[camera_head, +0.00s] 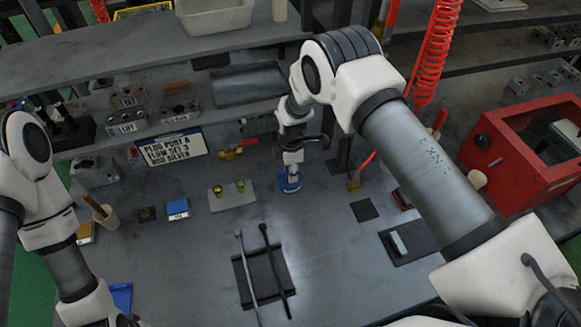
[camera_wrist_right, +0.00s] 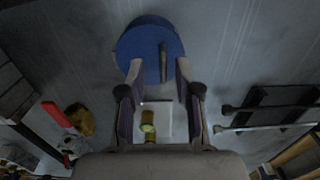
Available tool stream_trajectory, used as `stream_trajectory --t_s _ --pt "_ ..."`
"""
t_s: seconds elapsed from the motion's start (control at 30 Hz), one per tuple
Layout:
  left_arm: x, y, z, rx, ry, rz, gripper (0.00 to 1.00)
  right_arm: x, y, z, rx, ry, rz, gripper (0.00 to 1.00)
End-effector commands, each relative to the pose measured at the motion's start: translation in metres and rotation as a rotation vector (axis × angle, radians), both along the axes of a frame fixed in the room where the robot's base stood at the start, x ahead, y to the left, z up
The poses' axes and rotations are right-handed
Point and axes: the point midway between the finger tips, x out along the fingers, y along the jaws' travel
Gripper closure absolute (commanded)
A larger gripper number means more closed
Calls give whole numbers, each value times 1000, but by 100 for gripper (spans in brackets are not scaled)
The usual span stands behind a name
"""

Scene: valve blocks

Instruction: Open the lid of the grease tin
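The grease tin (camera_head: 289,184) is a round blue tin standing on the grey bench, below my right gripper (camera_head: 292,163). In the right wrist view the blue round top (camera_wrist_right: 140,38) lies just beyond the fingertips. A dark upright bar or tab (camera_wrist_right: 163,62) on it shows between the fingers. My right gripper (camera_wrist_right: 160,72) is open, with one finger on each side of that bar; I cannot tell whether either touches it. The lid appears to be on. My left arm is at the left of the head view, but its gripper is out of view.
A white plate with brass fittings (camera_head: 232,195) lies left of the tin. A brass valve with a red handle (camera_head: 231,153) is behind it. A sign (camera_head: 175,148), a blue block (camera_head: 177,208), a dark pad with rods (camera_head: 262,275) and a red cabinet (camera_head: 510,165) stand around.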

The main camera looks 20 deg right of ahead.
Motion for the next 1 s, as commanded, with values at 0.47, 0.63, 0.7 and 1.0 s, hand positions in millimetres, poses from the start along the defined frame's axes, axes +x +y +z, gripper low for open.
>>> stream_trajectory --t_s 0.47,0.63,0.7,1.0 --pt "0 0 -1 0 0 0 67 0 0 0 0 1 0 100" --pt "0 0 -18 0 0 0 67 5 0 -4 0 47 -1 100" --pt "0 0 -26 0 0 0 67 7 0 -2 0 80 -1 100" --pt "0 0 -28 0 0 0 67 8 0 8 0 122 -1 75"
